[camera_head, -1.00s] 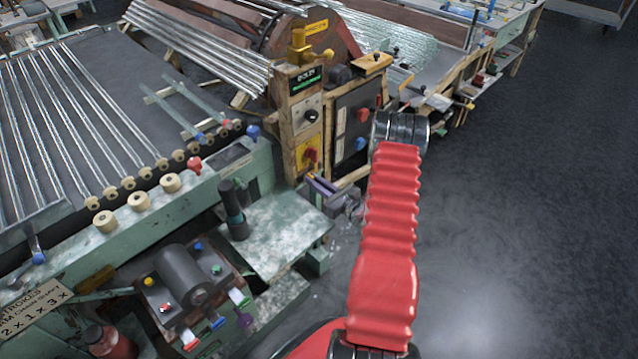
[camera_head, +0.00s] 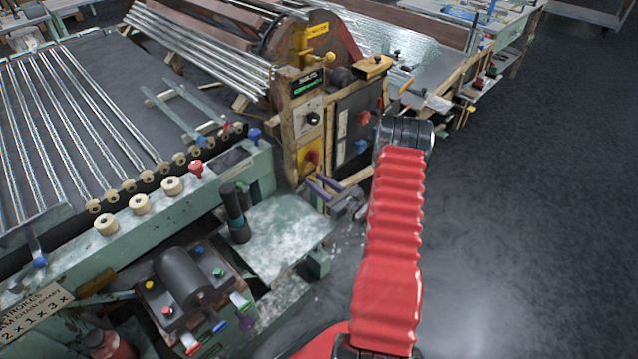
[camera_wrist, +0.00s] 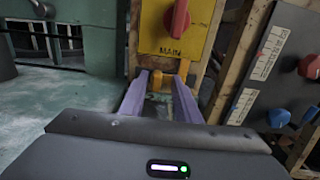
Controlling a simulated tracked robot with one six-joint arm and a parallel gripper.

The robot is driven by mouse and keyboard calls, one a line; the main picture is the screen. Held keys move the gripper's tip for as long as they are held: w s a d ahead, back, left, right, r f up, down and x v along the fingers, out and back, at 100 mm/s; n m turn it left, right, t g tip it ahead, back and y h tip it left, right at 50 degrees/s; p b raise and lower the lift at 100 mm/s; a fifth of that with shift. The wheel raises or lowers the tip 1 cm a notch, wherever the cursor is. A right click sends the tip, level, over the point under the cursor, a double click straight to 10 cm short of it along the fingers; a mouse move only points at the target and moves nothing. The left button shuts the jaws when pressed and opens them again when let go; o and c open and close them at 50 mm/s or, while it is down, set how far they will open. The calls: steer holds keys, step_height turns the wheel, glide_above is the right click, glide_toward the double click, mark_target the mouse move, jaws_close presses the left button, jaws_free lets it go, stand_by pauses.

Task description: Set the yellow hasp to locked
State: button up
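A small yellow-orange piece (camera_wrist: 157,81), which may be the yellow hasp, shows below the yellow MAIN panel in the wrist view. Another part of it seems to stand up beside the right finger (camera_wrist: 182,70). Whether it is set to locked I cannot tell. My gripper (camera_wrist: 160,78) has two purple fingers spread apart, pointing at the post under the panel, with the piece seen between them. Contact is unclear.
The MAIN panel (camera_head: 303,158) carries a red rotary switch (camera_wrist: 180,18) just above my fingers. A dark panel (camera_head: 346,128) with red and blue knobs stands close on the right. A green bench (camera_head: 285,235) lies to the left. The dark floor at right is clear.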

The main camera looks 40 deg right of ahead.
steer(key=shift+s, duration=0.1)
steer(key=s+d, duration=0.1)
steer(key=s, duration=1.2)
steer(key=shift+s+d, duration=0.2)
steer(key=shift+s, duration=0.05)
